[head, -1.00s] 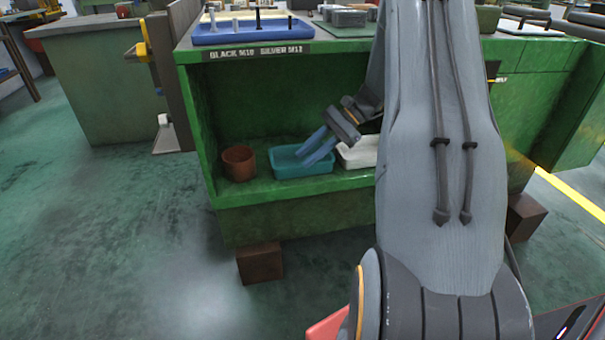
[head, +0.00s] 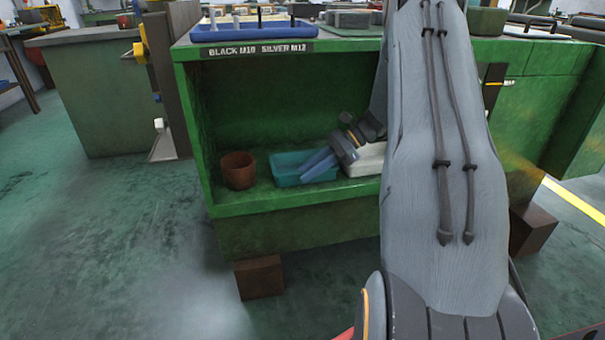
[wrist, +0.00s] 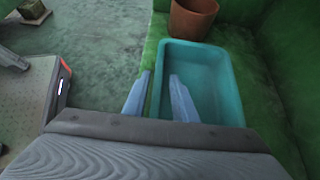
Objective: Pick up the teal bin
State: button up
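The teal bin (head: 284,172) sits on the green lower shelf, between a brown pot and a white bin. In the wrist view the teal bin (wrist: 216,84) is open-topped and looks empty. My gripper (head: 312,167) reaches down at it from the right in the head view. In the wrist view my gripper (wrist: 160,76) has its two blue fingers apart, with the bin's near-left rim between them. One finger is outside the wall and the other is over the bin's inside. I cannot tell whether either finger touches the wall.
The brown pot (head: 238,171) stands just left of the bin. The white bin (head: 366,160) is close on the right, partly hidden by my arm. The green bench (head: 290,222) has side walls and a top above the shelf. Open floor (head: 110,250) lies left.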

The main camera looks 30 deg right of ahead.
jog(key=shift+w+a+f, duration=0.1)
jog(key=shift+a+f, duration=0.15)
jog(key=shift+a, duration=0.05)
grip_shut()
jog(key=shift+r, duration=0.15)
